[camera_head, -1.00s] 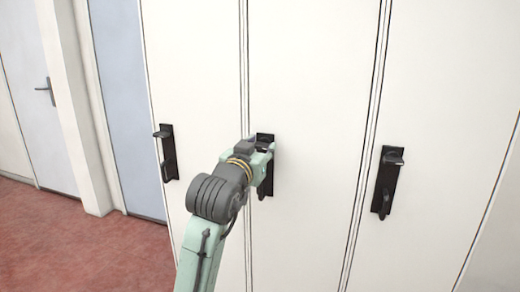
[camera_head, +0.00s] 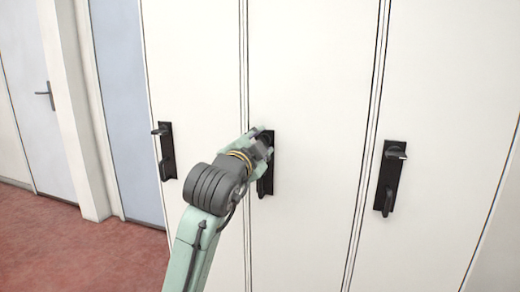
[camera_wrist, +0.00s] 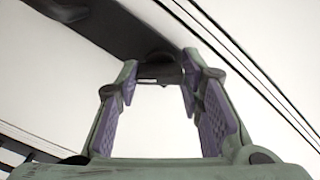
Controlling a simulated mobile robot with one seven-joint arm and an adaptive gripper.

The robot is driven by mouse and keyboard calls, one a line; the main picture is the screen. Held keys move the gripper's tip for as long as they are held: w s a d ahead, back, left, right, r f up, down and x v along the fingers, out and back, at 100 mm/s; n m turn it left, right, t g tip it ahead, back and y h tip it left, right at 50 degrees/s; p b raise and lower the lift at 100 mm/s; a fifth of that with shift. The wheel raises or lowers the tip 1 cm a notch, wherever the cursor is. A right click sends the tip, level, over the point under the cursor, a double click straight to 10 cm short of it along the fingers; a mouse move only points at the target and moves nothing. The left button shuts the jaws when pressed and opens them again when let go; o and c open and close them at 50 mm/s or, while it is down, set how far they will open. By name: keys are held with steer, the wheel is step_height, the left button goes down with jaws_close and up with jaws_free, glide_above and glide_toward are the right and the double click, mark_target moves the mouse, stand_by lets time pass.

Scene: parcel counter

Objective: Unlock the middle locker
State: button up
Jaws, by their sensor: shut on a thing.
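The middle locker (camera_head: 310,80) is a tall white door, and it looks closed. Its black lock plate (camera_head: 266,188) has a latch knob at the top and a handle lower down, both partly hidden by my gripper (camera_head: 262,146). My gripper is shut on the latch knob at the top of the plate. In the wrist view the purple-padded fingers (camera_wrist: 162,68) converge on the dark knob (camera_wrist: 160,76), and the dark plate (camera_wrist: 105,25) runs to the upper left. The wrist is rolled, so the plate looks slanted there.
The left locker has a similar black lock plate (camera_head: 167,150), and the right locker has another (camera_head: 388,178); both have latch and handle sticking out. A grey-white door (camera_head: 40,120) stands far left. Red floor (camera_head: 80,245) is clear at lower left.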

steer(key=m+b, duration=0.1)
steer(key=m, duration=0.2)
steer(key=shift+f+m, duration=0.1)
steer(key=shift+m, duration=0.3)
steer(key=shift+m+b, duration=0.65)
steer(key=shift+m, duration=1.15)
steer(key=o, duration=1.2)
steer(key=shift+c, duration=0.2)
steer(key=v, duration=1.2)
